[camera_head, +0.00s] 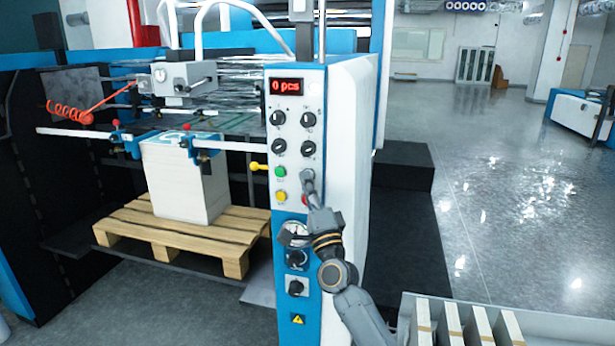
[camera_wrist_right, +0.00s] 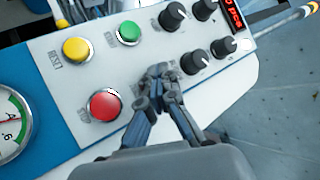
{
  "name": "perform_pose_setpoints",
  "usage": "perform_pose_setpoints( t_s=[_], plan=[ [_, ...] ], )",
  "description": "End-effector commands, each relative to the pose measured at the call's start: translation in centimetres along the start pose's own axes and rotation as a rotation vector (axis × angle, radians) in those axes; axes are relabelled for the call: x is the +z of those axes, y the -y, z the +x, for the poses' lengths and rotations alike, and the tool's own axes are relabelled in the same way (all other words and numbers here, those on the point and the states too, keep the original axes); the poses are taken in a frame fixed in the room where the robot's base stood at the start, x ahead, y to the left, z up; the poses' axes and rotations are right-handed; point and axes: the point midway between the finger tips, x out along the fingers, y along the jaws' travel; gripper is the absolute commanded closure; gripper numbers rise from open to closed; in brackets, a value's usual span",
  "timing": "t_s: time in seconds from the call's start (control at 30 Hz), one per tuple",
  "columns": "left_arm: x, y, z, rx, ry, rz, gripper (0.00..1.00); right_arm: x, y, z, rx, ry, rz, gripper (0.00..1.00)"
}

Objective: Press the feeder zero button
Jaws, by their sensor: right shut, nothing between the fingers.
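The machine's control panel (camera_head: 293,130) stands upright in the middle of the head view. Its display (camera_head: 286,86) reads "0 pcs" in red. A green button (camera_head: 279,171) and a yellow button (camera_head: 279,196) are on its left side; a red button (camera_wrist_right: 104,105) shows clearly in the right wrist view. My right gripper (camera_head: 308,180) is shut and empty, fingertips at the panel above the red button, level with the green one. In the right wrist view the fingertips (camera_wrist_right: 160,76) cover that spot, so any feeder zero button there is hidden. I cannot tell contact. My left gripper is not in view.
Several black knobs (camera_wrist_right: 194,62) sit close to the fingertips. A gauge (camera_wrist_right: 12,122) is lower on the panel. A paper stack (camera_head: 180,185) on a wooden pallet (camera_head: 150,235) stands left. A tray of boxes (camera_head: 560,325) is at the lower right. Floor right is open.

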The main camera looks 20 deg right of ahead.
Motion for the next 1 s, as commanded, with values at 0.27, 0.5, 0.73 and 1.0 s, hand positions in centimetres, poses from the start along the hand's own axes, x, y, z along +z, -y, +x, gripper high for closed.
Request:
perform_pose_setpoints(
  t_s=[0.27,0.5,0.73,1.0],
  plan=[
    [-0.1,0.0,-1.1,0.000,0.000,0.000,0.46,0.6,0.8,-0.8,0.000,-0.001,0.000,1.00],
    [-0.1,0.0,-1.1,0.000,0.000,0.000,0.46,0.8,0.8,-1.2,0.000,-0.001,0.000,1.00],
    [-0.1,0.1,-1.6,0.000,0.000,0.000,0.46,1.0,1.1,-1.4,0.001,0.000,0.001,1.00],
    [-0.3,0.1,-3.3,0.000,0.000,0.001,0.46,2.4,2.6,-3.2,0.001,0.000,0.002,1.00]
  ],
)
